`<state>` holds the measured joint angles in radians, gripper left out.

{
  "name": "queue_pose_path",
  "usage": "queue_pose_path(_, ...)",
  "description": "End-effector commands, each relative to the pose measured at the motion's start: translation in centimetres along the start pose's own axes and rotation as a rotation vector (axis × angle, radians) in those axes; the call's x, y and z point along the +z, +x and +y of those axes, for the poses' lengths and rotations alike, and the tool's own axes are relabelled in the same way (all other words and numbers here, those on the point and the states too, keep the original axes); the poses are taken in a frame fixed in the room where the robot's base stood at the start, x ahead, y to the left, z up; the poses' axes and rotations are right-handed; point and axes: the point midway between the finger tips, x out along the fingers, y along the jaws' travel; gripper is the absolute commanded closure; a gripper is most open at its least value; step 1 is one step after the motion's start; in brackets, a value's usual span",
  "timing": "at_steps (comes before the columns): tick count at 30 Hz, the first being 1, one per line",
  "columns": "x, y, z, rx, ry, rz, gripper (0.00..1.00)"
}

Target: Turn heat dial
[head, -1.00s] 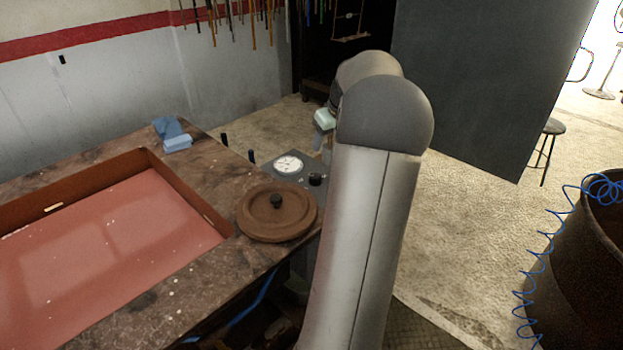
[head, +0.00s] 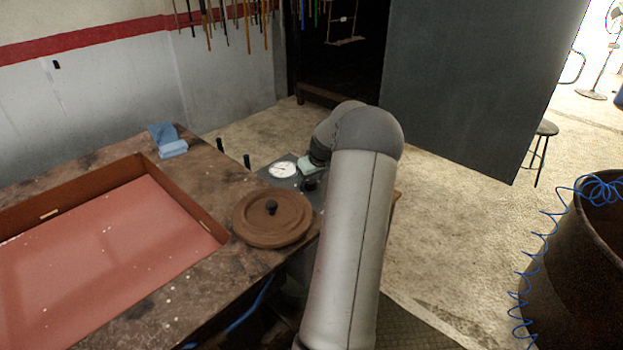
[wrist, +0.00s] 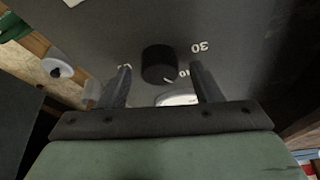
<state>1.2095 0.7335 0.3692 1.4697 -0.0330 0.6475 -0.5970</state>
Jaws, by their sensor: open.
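The heat dial (wrist: 158,64) is a dark round knob on a grey control panel (wrist: 225,25) with white numbers around it. In the head view the dial (head: 311,184) sits right of the white round gauge (head: 284,170), partly covered by my gripper and arm. My gripper (wrist: 160,78) shows in the wrist view with its two fingers apart, one to each side of the dial in the picture. I cannot tell whether the fingers touch it. Nothing is held. In the head view the gripper's pale green body (head: 310,165) is above the panel, and its fingertips are hard to make out.
A brown round lid (head: 262,222) with a black knob lies in front of the panel on the worn bench. A large dark barrel (head: 570,265) stands at right; open floor lies between.

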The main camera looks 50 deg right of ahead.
Motion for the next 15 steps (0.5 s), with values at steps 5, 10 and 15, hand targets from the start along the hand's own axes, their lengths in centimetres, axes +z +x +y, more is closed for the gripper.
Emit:
queue_pose_path(5, 0.0, 0.28, 0.02, 0.0, 0.0, 0.0, 0.41)
queue_pose_path(10, 0.0, 0.26, 0.02, 0.0, 0.0, 0.0, 0.5)
queue_pose_path(15, 0.0, 0.25, 0.02, 0.0, 0.0, 0.0, 0.86)
